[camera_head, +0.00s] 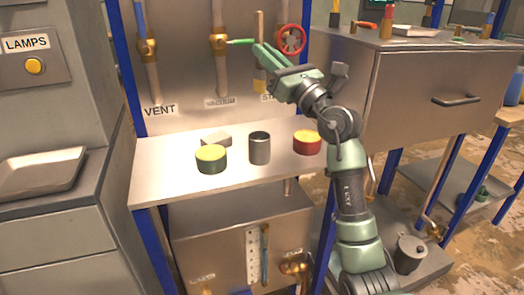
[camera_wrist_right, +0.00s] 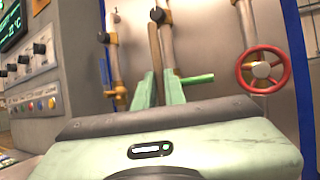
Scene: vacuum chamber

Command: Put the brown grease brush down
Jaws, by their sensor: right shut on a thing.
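The brown grease brush is upright in my right gripper (camera_head: 259,52), well above the steel worktop (camera_head: 165,188). Its brown handle (camera_head: 259,22) rises above the fingers and its pale and yellow lower end (camera_head: 260,87) hangs below them. In the right wrist view, the brown handle (camera_wrist_right: 155,45) stands between the two green fingers of the right gripper (camera_wrist_right: 160,90). The lower part of the brush is hidden there by the gripper body. My left gripper is in neither view.
On the worktop stand a green tin with yellow top (camera_head: 211,160), a grey metal cup (camera_head: 259,149), a red tin (camera_head: 307,143) and a grey block (camera_head: 216,139). A green valve lever (camera_head: 240,42) and red handwheel (camera_head: 291,39) are near my gripper. The worktop's front left is clear.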

